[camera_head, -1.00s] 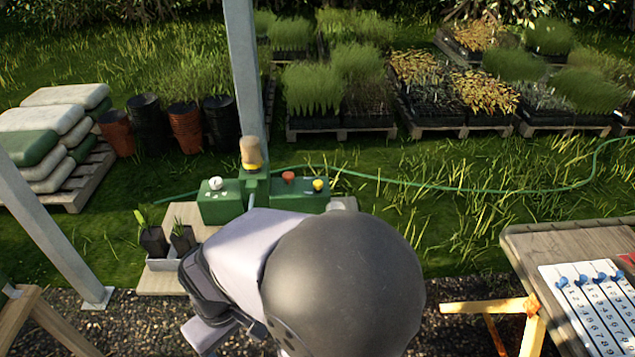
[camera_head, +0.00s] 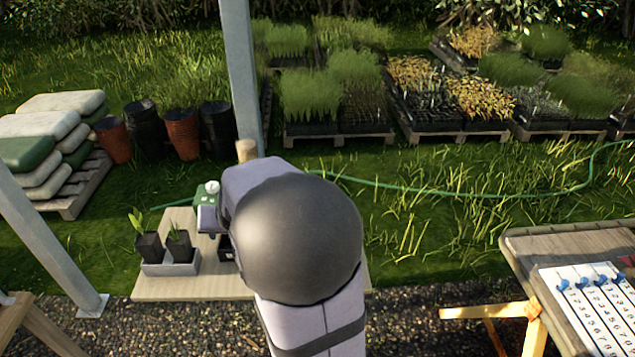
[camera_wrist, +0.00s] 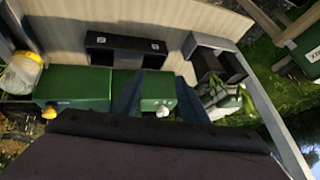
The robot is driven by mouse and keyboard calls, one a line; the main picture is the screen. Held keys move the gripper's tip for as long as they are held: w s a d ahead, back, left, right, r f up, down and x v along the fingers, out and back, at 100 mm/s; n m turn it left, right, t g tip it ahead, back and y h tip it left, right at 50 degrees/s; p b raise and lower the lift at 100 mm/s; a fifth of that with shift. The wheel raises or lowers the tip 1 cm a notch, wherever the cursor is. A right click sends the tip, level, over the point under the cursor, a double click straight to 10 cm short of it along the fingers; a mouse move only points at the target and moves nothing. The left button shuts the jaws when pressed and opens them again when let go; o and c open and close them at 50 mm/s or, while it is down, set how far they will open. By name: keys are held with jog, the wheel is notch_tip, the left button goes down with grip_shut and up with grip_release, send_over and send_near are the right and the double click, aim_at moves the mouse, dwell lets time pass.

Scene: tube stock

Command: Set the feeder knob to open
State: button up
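The green feeder unit (camera_wrist: 83,84) shows in the wrist view, with a white round knob or dial (camera_wrist: 163,109) on one box and a yellow knob (camera_wrist: 48,112) on the other. In the head view the white part (camera_head: 212,187) shows on the left green box (camera_head: 203,197); my arm hides the right box and its knobs. I cannot read any setting or tell which knob is the feeder's. My gripper (camera_wrist: 157,92) has two dark fingers apart, one each side of the box with the white part, apparently holding nothing. I cannot tell whether they touch the box.
A grey tray with potted seedlings (camera_head: 170,268) stands on the wooden bench (camera_head: 190,288) left of my arm. A dark two-part holder (camera_wrist: 125,50) lies on the bench. A metal post (camera_head: 242,80) rises behind. A table with a numbered board (camera_head: 590,300) stands right.

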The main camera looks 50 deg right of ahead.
jog(key=d+m+h+b, duration=0.2)
jog(key=d+h, duration=0.1)
jog(key=d, duration=0.5)
jog(key=d+r+m+t+h+b, duration=0.1)
jog(key=d+m+h, duration=0.1)
jog(key=d, duration=0.7)
jog(key=d+m+h+b, duration=0.2)
jog(key=d+h, duration=0.1)
jog(key=d, duration=0.5)
jog(key=shift+s+d+r+t+h+b, duration=0.1)
jog(key=shift+d+r+t+h+b, duration=0.05)
jog(key=shift+d+t+h+b, duration=0.15)
jog(key=f+h+b, duration=0.1)
jog(key=s+f+h+b, duration=0.1)
jog(key=b, duration=0.1)
jog(key=s+d+f+h+b, duration=0.1)
jog(key=f+b, duration=0.1)
jog(key=shift+s+d+f+n+h, duration=0.1)
jog(key=shift+n+h, duration=0.2)
jog(key=shift+n, duration=0.1)
jog(key=shift+s+a+f+n+t+h+b, duration=0.35)
jog(key=shift+a+n+t+h+b, duration=0.3)
jog(key=shift+b, duration=0.3)
jog(key=shift+d+r, duration=0.1)
jog(key=shift+d, duration=0.05)
jog(key=shift+p+x, duration=0.65)
jog(key=shift+x, duration=2.9)
jog(key=shift+c, duration=0.2)
